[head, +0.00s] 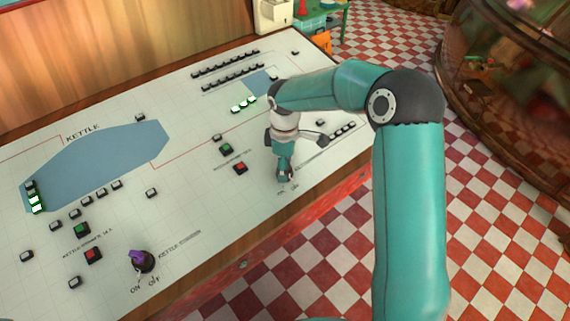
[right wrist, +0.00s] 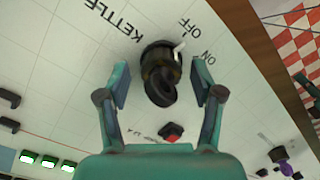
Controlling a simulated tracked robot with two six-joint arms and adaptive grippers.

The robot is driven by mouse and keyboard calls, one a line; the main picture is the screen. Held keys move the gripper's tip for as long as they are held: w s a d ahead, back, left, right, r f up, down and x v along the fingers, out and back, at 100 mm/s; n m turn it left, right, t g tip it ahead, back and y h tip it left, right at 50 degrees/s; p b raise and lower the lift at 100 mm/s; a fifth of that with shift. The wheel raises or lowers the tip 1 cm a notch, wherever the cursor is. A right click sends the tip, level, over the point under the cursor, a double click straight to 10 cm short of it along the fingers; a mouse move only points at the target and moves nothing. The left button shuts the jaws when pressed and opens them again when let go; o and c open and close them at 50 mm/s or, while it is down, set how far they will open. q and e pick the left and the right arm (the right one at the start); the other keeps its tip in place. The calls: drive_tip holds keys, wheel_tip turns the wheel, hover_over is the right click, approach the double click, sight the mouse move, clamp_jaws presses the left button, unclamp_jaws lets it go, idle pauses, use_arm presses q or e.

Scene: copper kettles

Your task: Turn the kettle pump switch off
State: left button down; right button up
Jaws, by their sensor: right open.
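A black rotary switch (right wrist: 160,75) with a white pointer shows in the right wrist view, beside the words KETTLE, OFF and ON. Its pointer sticks out toward the OFF and ON marks; I cannot tell exactly which it meets. My right gripper (right wrist: 160,84) is open, with one finger on each side of this switch and no clear contact. In the head view my right gripper (head: 284,174) points down at the panel's right part and hides the switch. Another switch with a purple knob (head: 138,258) stands at lower left, also marked KETTLE, ON and OFF. The rest of both labels is unreadable.
The sloping white panel (head: 190,225) carries green buttons (head: 82,230), red buttons (head: 240,168) and several small black-framed lamps. A red button (right wrist: 171,131) lies near the switch in the wrist view. The panel's front edge and checkered floor (head: 330,240) are close by.

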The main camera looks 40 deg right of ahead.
wheel_tip(320, 180, up, 12)
drive_tip(key=shift+f, duration=0.1)
idle(0.5)
drive_tip(key=shift+s, duration=0.1)
idle(0.4)
